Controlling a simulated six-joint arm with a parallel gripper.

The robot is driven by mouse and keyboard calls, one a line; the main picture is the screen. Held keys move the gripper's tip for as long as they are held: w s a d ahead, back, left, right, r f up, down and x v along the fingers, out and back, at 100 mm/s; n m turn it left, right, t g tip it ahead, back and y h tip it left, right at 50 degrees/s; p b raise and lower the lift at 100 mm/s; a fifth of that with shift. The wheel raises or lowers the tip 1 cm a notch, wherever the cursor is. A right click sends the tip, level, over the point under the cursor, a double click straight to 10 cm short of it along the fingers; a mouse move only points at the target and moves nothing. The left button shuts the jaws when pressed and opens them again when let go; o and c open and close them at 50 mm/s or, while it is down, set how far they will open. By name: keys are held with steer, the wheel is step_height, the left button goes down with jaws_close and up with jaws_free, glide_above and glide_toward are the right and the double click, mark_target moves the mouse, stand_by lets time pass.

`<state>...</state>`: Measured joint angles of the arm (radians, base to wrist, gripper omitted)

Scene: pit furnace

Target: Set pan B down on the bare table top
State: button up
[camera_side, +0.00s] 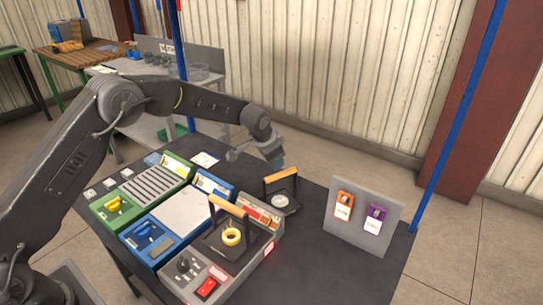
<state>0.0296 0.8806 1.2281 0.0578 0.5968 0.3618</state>
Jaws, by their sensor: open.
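Two dark pans with wooden handle bars are in view, and I cannot read a letter on either. One pan (283,203) holds a pale round piece and is at the back right of the grey furnace unit, seemingly on the dark table top (315,265). The other pan (232,250) holds a yellow ring and is on the furnace unit (208,272). My gripper (277,163) is open, with nothing seen in it, just above and behind the first pan's handle. Its fingers are small and partly hidden.
Left of the furnace are blue (149,243) and green (116,207) units and a slotted rack (153,183). A grey panel (345,235) with orange and purple tags stands at the right. The table's front right is bare. A blue post (462,115) rises at the right.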

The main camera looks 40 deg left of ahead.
steer(key=s+r+n, duration=0.2)
steer(key=s+r, duration=1.6)
steer(key=r, duration=0.1)
steer(key=s+a+n, duration=0.1)
steer(key=s+n, duration=0.2)
steer(key=s, duration=2.1)
steer(key=shift+t, duration=0.3)
